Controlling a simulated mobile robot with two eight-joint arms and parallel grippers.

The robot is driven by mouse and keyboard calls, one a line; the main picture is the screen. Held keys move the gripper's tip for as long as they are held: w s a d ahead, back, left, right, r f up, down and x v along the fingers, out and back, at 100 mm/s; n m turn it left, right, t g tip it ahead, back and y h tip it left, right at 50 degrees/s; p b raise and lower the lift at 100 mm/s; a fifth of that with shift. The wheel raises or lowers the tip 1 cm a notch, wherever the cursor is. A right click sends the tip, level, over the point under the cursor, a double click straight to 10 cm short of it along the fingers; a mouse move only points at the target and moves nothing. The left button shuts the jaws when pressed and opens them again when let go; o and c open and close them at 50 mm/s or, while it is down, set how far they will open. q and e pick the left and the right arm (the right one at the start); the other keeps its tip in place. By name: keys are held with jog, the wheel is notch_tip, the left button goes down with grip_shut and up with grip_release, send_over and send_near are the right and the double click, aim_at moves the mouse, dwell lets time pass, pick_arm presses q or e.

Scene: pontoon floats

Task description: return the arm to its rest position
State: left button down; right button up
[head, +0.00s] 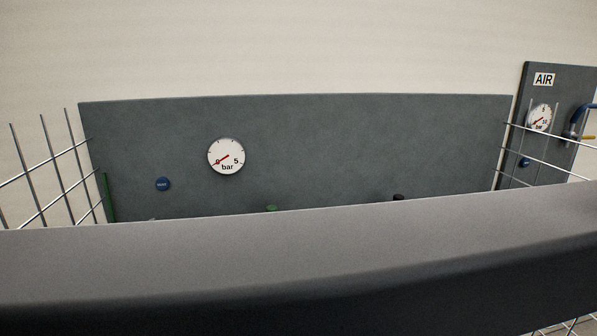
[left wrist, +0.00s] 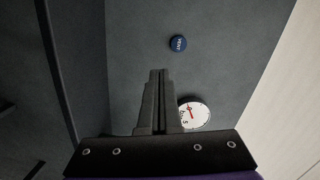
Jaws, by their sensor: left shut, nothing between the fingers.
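My left gripper (left wrist: 158,78) is seen in the left wrist view. Its two fingers are closed together with nothing between them. In that view it points along the dark grey panel (left wrist: 215,60), with a blue round button (left wrist: 178,43) beyond the fingertips and a white pressure gauge (left wrist: 194,112) beside the fingers on the right. I cannot tell how far the fingers are from the panel. Neither gripper shows in the head view, where a broad dark shape hides the lower half.
In the head view the grey panel (head: 330,150) carries the gauge (head: 226,156) and blue button (head: 163,184). Wire mesh (head: 45,175) stands at both sides. An AIR board (head: 545,120) with a gauge and blue valve handle (head: 582,115) stands at right. A green top (head: 271,208) barely shows.

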pick_arm(q)
jog(key=s+d+f+n+g+h, duration=0.1)
jog(key=s+d+f+n+g, duration=0.2)
jog(key=s+d+f, duration=0.4)
jog(key=s+d+f+n+g+h, duration=0.2)
jog(key=s+d+f+n+g, duration=0.2)
jog(key=s+d+f, duration=0.3)
jog(key=s+d+f+n+g+h, duration=0.2)
jog(key=s+d+f+n, duration=0.3)
jog(key=s+f, duration=1)
jog(key=s+d+g, duration=0.1)
jog(key=s+d, duration=0.1)
jog(key=s, duration=0.4)
jog(key=shift+d+f+g, duration=0.25)
jog(key=shift+g, duration=0.15)
